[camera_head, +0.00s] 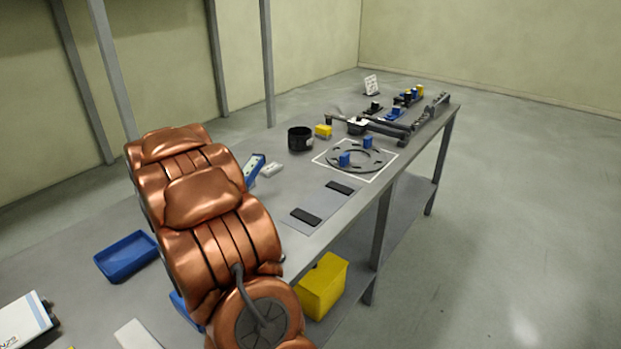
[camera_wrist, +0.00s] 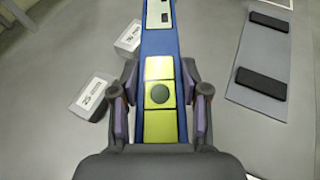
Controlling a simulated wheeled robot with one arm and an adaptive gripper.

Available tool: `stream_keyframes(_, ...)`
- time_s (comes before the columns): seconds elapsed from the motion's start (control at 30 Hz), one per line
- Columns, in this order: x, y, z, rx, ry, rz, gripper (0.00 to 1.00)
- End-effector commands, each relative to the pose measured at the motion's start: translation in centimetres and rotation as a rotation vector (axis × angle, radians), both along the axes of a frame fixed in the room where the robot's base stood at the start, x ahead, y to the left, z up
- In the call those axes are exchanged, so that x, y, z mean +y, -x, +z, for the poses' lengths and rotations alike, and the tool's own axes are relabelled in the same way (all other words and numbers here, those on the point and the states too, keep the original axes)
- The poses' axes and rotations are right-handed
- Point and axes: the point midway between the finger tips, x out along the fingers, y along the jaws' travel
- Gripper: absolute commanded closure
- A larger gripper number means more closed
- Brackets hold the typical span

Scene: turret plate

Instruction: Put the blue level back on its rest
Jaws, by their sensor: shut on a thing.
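The blue level is a long blue bar with yellow-green windows. In the wrist view the level (camera_wrist: 160,45) runs up the picture between the two fingers of my gripper (camera_wrist: 160,95), which is shut on it. In the head view my arm hides the gripper and most of the level; one end of the level (camera_head: 254,168) shows beside the arm. What looks like the rest is a grey plate with two black pads (camera_head: 322,204), lying on the table to the right of the level. The plate (camera_wrist: 262,45) also shows at right in the wrist view, with no level on its pads.
Small white labelled blocks (camera_wrist: 90,97) lie left of the level in the wrist view. Beyond the plate are a ring with blue blocks (camera_head: 357,158), a black pot (camera_head: 300,139) and a yellow block (camera_head: 323,131). A blue tray (camera_head: 126,256) lies left of my arm.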

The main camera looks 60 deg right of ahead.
Motion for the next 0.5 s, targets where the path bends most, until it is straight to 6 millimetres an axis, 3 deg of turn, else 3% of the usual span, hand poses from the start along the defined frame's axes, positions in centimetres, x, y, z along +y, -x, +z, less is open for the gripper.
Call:
stream_keyframes(0.03,-1.9,1.8,0.3,-0.001,0.001,-0.051,1.0)
stream_keyframes(0.2,-7.1,7.7,0.4,-0.004,0.006,-0.211,1.0)
stream_keyframes(0.4,-11.4,14.1,0.0,-0.001,0.004,-0.364,1.0)
stream_keyframes(0.5,-12.5,16.3,-0.1,-0.002,0.005,-0.414,1.0)
